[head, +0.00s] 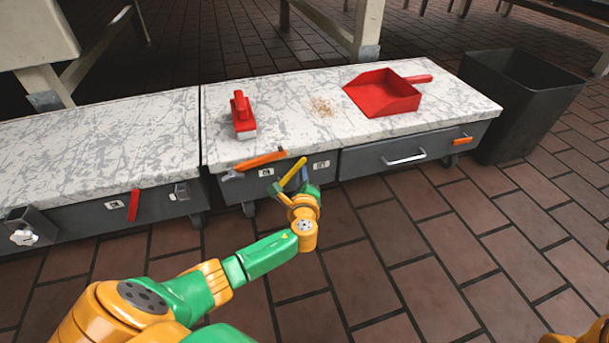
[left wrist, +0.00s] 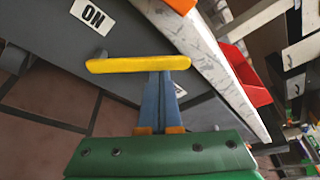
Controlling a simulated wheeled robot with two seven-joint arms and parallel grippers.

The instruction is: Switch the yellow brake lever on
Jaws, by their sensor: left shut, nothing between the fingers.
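The yellow brake lever (head: 293,174) is on the dark front panel of the middle table unit, tilted with its upper end to the right. In the left wrist view the lever (left wrist: 138,65) lies across the picture, just beyond my fingertips. My left gripper (head: 281,188) is at the lever's lower part, with its blue-grey fingers (left wrist: 162,82) shut together and nothing between them. The tips look to be against or very near the lever; I cannot tell whether they touch. An ON label (left wrist: 93,13) shows beside the lever. My right gripper is out of view.
An orange lever (head: 260,160) sits just above and left of the yellow one, close to my gripper. A red lever (head: 133,205) is on the left unit. A red brush (head: 242,115) and red dustpan (head: 383,94) lie on the marble top. A black bin (head: 520,105) stands right.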

